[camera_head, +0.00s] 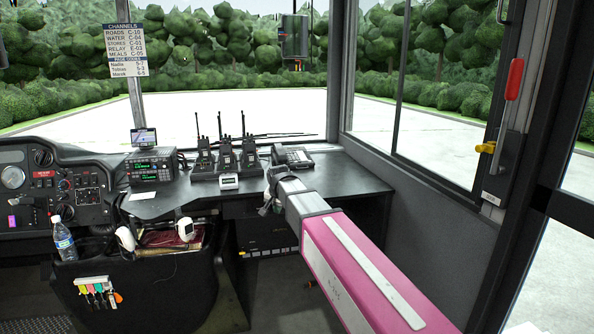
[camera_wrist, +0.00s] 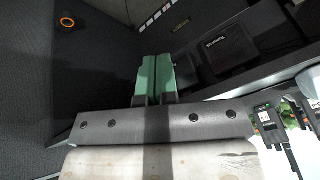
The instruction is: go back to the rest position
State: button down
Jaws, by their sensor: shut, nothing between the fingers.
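My gripper (camera_wrist: 156,78) shows in the wrist view with its two green fingers pressed together. Nothing is between them. In the head view my pink and grey arm reaches from the lower right toward the front edge of the dark desk (camera_head: 345,182). The fingers cannot be made out there. In the wrist view the fingers point toward dark panels under the desk.
On the desk stand several handheld radios (camera_head: 226,155) in chargers, a desk phone (camera_head: 292,157) and a radio set (camera_head: 151,167). A water bottle (camera_head: 64,240) and hanging key tags (camera_head: 98,292) are at left. The windowed door (camera_head: 505,130) is at right.

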jog(key=s+d+f+n+g, duration=0.1)
jog(key=s+d+f+g, duration=0.1)
jog(key=s+d+f, duration=0.8)
jog(key=s+d+f+n+g+h, duration=0.1)
jog(key=s+d+f+n+g, duration=0.1)
jog(key=s+d+f, duration=0.9)
jog(key=s+d, duration=0.1)
jog(key=d, duration=0.4)
jog(key=shift+d+f+g, duration=0.15)
jog(key=shift+d+g, duration=0.05)
jog(key=shift+g, duration=0.2)
